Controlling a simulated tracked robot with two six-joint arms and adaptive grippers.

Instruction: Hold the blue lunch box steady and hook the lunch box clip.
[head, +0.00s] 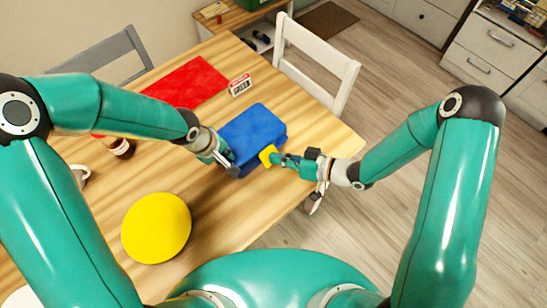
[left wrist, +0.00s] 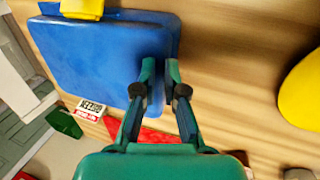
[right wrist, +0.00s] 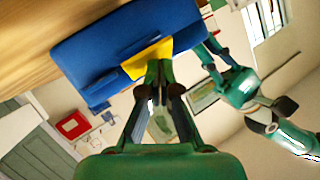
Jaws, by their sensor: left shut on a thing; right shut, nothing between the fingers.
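The blue lunch box (head: 255,132) lies on the wooden table near its right edge. It also shows in the left wrist view (left wrist: 90,60) and the right wrist view (right wrist: 130,40). My left gripper (head: 229,166) is shut on the box's left side; its fingertips in the left wrist view (left wrist: 160,68) are at the box edge. The yellow clip (head: 267,155) is on the box's right front side and shows in the right wrist view (right wrist: 148,60). My right gripper (head: 278,160) is shut and empty, its fingertips at the clip; whether they touch it I cannot tell.
A yellow round plate (head: 157,228) lies on the table at the front left. A red mat (head: 190,82) and a small sign block (head: 240,85) lie behind the box. A brown jar (head: 121,147) stands at the left. A white chair (head: 315,65) stands behind the table.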

